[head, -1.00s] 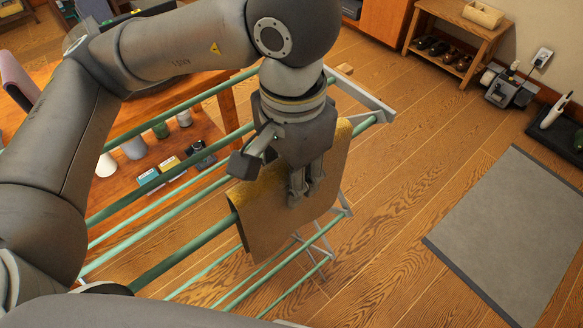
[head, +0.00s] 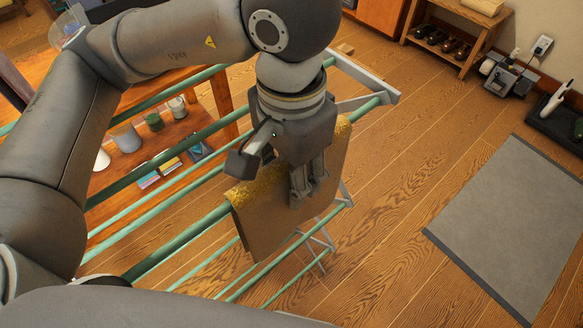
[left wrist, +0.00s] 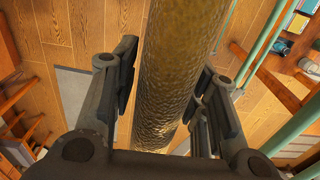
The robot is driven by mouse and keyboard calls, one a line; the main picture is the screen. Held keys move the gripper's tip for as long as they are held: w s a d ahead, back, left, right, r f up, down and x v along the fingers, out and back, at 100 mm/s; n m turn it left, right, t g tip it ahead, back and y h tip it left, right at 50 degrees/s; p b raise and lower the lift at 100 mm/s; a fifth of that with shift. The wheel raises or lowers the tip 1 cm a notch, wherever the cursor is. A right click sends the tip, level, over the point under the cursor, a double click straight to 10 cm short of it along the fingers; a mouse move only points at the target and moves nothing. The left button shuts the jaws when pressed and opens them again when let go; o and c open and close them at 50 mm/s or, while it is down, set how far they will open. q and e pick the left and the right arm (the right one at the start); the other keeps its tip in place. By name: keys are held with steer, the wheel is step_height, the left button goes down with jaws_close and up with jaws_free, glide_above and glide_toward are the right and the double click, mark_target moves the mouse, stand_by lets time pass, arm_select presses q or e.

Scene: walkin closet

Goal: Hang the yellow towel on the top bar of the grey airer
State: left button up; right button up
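The yellow towel (head: 268,228) is draped over an upper green bar of the grey airer (head: 180,244), with a broad flap hanging on the near side. Its far flap is mostly hidden. My left gripper (head: 308,188) reaches down over the towel from above, near the bar's right end. In the left wrist view, the towel (left wrist: 178,60) runs as a rounded fold between the two spread fingers, with a gap beside the left finger. Contact on the right side is unclear. The gripper looks open. My right gripper is not in view.
A wooden table (head: 118,182) with several cups and small boxes stands behind the airer at left. A grey mat (head: 510,225) lies at right. A shoe rack (head: 455,45) stands at the back. The floor between airer and mat is clear.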

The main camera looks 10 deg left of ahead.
arm_select(q)
steer(key=shift+o, duration=0.6)
step_height(320, 180, up, 12)
steer(key=shift+r, duration=0.1)
